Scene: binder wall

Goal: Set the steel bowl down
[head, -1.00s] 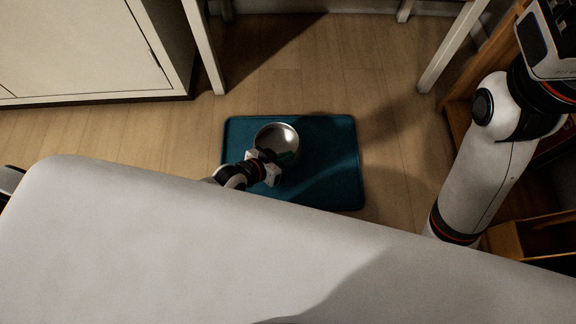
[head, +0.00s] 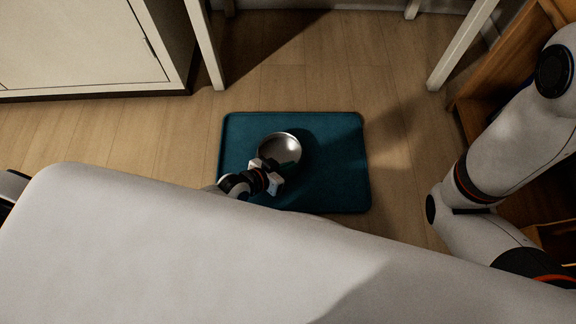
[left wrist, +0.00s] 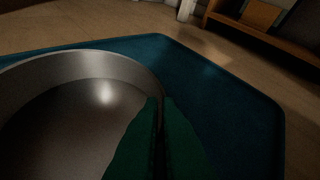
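The steel bowl (head: 280,148) is round and shiny, its open side up, over the teal mat (head: 335,185) on the floor. In the left wrist view the bowl (left wrist: 70,120) fills the lower left, and the mat (left wrist: 235,115) shows beyond it. My left gripper (head: 268,168) is at the bowl's near side. Its green fingers (left wrist: 161,110) are close together, pinching the bowl's rim between them. The bowl's underside is hidden, so I cannot tell if it touches the mat. My right gripper is out of view; only my right arm shows at the right.
A white cabinet (head: 85,45) stands at the upper left, with pale furniture legs (head: 204,45) beside it. Another leg (head: 462,45) and a wooden shelf (head: 500,75) are at the right. Bare wooden floor surrounds the mat.

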